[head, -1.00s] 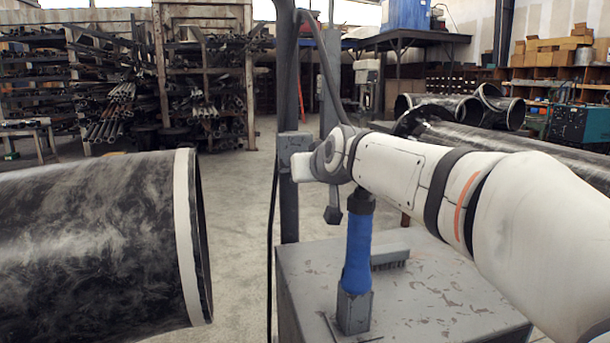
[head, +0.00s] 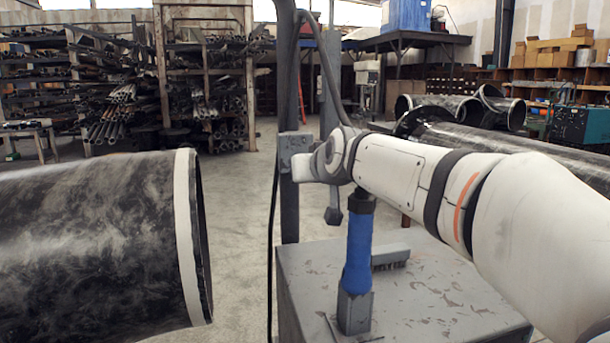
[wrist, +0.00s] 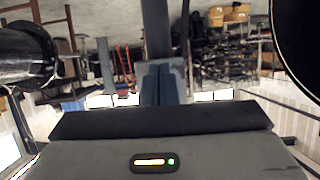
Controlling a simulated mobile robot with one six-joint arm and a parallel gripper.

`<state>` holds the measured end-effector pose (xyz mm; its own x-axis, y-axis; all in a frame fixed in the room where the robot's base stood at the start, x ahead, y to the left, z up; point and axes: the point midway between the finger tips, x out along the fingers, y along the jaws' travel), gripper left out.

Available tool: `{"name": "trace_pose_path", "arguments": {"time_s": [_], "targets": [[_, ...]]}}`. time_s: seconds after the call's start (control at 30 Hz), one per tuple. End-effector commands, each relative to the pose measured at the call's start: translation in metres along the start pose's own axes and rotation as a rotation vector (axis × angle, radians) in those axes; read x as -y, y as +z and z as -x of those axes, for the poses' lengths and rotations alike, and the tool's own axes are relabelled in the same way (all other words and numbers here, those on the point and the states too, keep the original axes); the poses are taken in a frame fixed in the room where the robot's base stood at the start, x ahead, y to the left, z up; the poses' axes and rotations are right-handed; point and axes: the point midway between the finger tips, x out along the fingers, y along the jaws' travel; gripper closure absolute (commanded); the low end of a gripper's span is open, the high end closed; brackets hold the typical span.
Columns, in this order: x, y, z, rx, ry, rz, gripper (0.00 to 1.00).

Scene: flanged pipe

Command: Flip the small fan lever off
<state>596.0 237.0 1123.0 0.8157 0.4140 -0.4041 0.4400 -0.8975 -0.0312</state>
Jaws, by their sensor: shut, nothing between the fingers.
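A small grey box (head: 294,143) is fixed to the upright post, just beyond the end of my arm in the head view. The same grey box (wrist: 178,72) shows in the wrist view, behind my fingers. I cannot make out the small fan lever itself; it may be hidden behind my gripper. My gripper (wrist: 161,68) is shut and empty, its two fingers side by side with their tips in front of the box. I cannot tell whether they touch it. In the head view the fingers are hidden by my wrist.
A blue-handled tool (head: 359,252) stands in a holder on a worn grey cabinet top (head: 440,295), with a brush (head: 390,257) behind it. A large dark pipe (head: 90,245) fills the left. A black cable (head: 272,240) hangs beside the post (head: 289,80). Floor between is clear.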

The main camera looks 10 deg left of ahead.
Motion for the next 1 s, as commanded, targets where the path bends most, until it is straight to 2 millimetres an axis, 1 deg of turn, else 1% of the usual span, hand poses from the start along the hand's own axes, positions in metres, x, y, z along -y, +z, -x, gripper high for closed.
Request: {"name": "trace_pose_path", "arguments": {"time_s": [0.77,1.0], "targets": [[-0.0013,0.0,0.0002,0.0,0.002,-0.001,1.0],[-0.0014,-0.0066,0.0031,0.0,0.002,-0.001,1.0]]}}
